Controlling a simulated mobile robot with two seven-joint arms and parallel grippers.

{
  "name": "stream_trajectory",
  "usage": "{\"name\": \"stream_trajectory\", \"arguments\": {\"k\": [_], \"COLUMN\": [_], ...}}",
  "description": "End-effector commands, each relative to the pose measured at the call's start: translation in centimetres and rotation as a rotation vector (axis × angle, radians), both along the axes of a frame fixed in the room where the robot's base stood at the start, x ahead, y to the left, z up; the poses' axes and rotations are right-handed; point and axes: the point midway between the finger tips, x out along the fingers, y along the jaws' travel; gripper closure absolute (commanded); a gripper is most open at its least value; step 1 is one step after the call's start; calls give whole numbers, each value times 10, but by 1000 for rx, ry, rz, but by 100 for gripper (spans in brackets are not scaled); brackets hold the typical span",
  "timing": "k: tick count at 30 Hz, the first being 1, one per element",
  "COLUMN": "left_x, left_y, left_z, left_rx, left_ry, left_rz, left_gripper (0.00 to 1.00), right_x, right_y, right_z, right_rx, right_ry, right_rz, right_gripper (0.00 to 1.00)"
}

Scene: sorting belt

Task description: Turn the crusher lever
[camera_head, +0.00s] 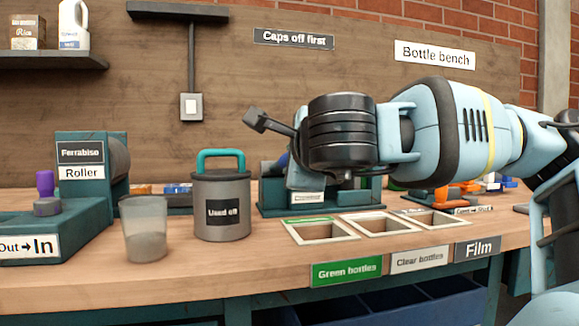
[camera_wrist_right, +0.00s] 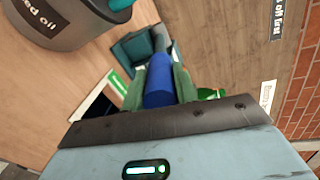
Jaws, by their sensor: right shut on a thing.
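The crusher (camera_head: 300,208), a teal machine with a small unreadable label, stands at the back of the bench behind the bottle slots. Its lever has a blue grip (camera_wrist_right: 158,88), seen in the right wrist view between my two green fingers. A bit of blue (camera_head: 283,160) also shows beside my wrist in the head view. My right gripper (camera_wrist_right: 160,78) is shut on the blue grip. In the head view my right arm reaches in from the right, and its wrist hides the fingers and most of the lever. My left gripper is not in view.
A grey used oil can (camera_head: 222,208) with a teal handle stands just left of the crusher. A clear cup (camera_head: 144,228) and the roller machine (camera_head: 90,170) are further left. Three framed slots (camera_head: 320,230) lie in front. An orange-handled tool (camera_head: 455,193) is at right.

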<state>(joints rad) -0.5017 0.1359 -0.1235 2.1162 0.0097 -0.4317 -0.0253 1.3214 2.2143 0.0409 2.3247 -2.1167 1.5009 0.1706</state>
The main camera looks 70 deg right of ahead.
Motion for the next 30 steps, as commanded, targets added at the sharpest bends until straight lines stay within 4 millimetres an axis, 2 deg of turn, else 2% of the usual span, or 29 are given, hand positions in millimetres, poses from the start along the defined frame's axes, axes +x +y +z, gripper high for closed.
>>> {"name": "stream_trajectory", "arguments": {"k": [15,16,20,30], "left_x": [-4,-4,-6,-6], "left_y": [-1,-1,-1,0], "left_z": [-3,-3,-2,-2], "left_rx": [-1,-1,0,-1], "left_ry": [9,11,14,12], "left_rz": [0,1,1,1], "left_gripper": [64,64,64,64], "right_x": [0,0,0,-1], "right_y": [0,0,0,2], "right_z": [-2,-2,-2,-1], "right_rx": [-8,-8,-8,-9], "right_ry": [-5,-4,-5,-6], "right_rz": [-1,0,-1,0], "right_gripper": [100,68,51,50]}}
